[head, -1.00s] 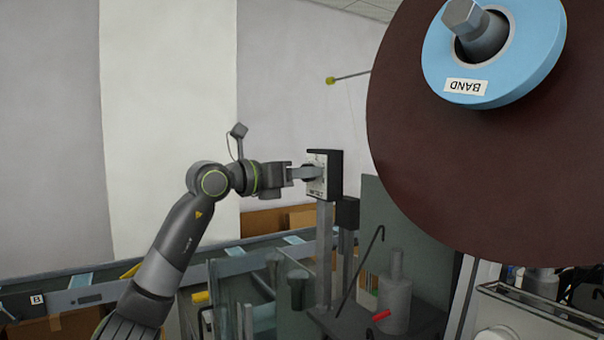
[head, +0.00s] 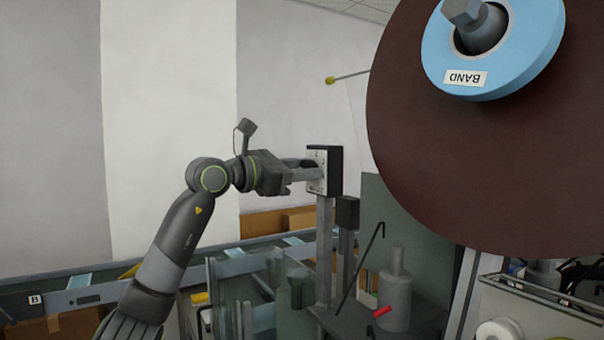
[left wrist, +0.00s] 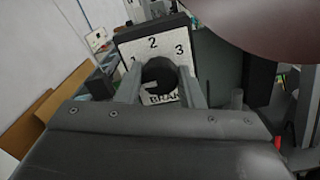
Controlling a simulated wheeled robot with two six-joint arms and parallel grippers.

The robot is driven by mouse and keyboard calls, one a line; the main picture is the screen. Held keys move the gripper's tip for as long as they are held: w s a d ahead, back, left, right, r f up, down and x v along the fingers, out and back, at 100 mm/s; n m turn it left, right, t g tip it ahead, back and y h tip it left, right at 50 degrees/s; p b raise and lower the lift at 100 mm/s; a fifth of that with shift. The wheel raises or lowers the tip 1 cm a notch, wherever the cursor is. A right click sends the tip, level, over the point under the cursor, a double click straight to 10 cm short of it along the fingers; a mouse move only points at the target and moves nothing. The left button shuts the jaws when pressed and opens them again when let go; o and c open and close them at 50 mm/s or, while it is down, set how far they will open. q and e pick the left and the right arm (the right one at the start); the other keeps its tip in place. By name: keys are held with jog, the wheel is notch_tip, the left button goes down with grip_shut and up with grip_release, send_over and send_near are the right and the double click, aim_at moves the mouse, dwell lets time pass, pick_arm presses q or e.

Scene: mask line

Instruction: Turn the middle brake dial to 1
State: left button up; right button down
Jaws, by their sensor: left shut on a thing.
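The brake dial is a black round knob (left wrist: 160,74) on a white plate (left wrist: 143,47) marked 1, 2 and 3, with a partly hidden label starting "BRA". The plate is on the front of a black box (head: 337,170) on a grey post. My left gripper (head: 314,169) reaches it from the left, its two fingers on either side of the knob and shut on it. In the left wrist view a grey mark shows on the knob's lower left, but I cannot tell for sure which number it points to. My right gripper is not in view.
A large brown disc (head: 440,150) with a blue hub marked BAND fills the upper right. A smaller dark box (head: 347,212) stands just right of the dial post. A grey bottle-shaped part (head: 395,295) and a thin hooked rod (head: 362,262) are below. A conveyor (head: 85,295) runs at lower left.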

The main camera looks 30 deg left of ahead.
pick_arm(q)
jog(key=m, duration=0.6)
jog(key=shift+b, duration=0.3)
dwell(0.4)
jog(key=o, duration=1)
jog(key=b+v, duration=0.9)
jog(key=v, duration=0.8)
jog(key=shift+a, duration=0.2)
